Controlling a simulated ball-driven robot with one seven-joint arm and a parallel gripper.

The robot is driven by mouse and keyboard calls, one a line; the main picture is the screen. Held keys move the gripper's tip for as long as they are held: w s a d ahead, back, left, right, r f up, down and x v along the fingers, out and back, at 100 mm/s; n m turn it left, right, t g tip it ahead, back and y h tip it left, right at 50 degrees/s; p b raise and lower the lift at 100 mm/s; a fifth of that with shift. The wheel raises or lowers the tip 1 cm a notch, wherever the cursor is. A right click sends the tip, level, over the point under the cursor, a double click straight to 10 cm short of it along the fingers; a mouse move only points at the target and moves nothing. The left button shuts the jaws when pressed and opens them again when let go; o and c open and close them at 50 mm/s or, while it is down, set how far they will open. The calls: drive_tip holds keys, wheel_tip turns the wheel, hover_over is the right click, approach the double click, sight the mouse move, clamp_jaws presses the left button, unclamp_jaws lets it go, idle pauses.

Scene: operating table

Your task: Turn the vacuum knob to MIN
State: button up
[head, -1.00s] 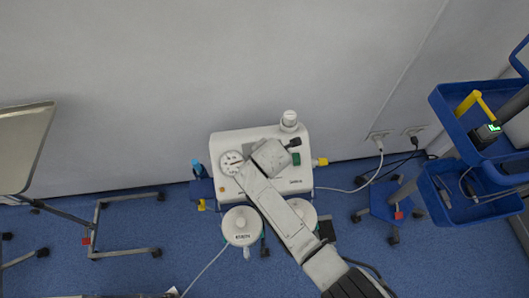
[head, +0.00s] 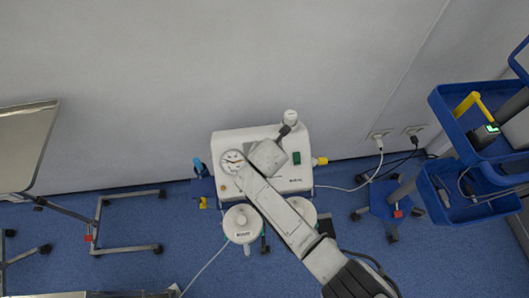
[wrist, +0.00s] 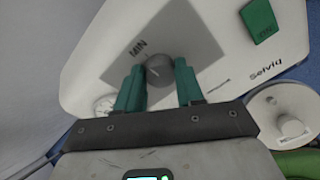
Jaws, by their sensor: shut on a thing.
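The vacuum knob (wrist: 160,70) is a round grey dial on a grey panel of the white suction unit (head: 225,142). The word MIN (wrist: 139,47) is printed beside it, upper left in the wrist view. A faint pale mark shows on the knob, but its exact direction is hard to tell. My gripper (wrist: 158,78) has its green fingers on either side of the knob and is shut on it. In the head view my arm's end covers the knob and the fingers.
A round gauge (head: 232,161) sits left of my arm and a green switch (head: 297,158) right of it. Two white-lidded jars (head: 242,223) hang in front. A blue cart (head: 447,200) stands at right and a metal stand (head: 128,192) at left.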

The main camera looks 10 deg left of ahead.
drive_tip(key=shift+f, duration=0.1)
drive_tip(key=o, duration=1)
drive_tip(key=shift+v, duration=5.5)
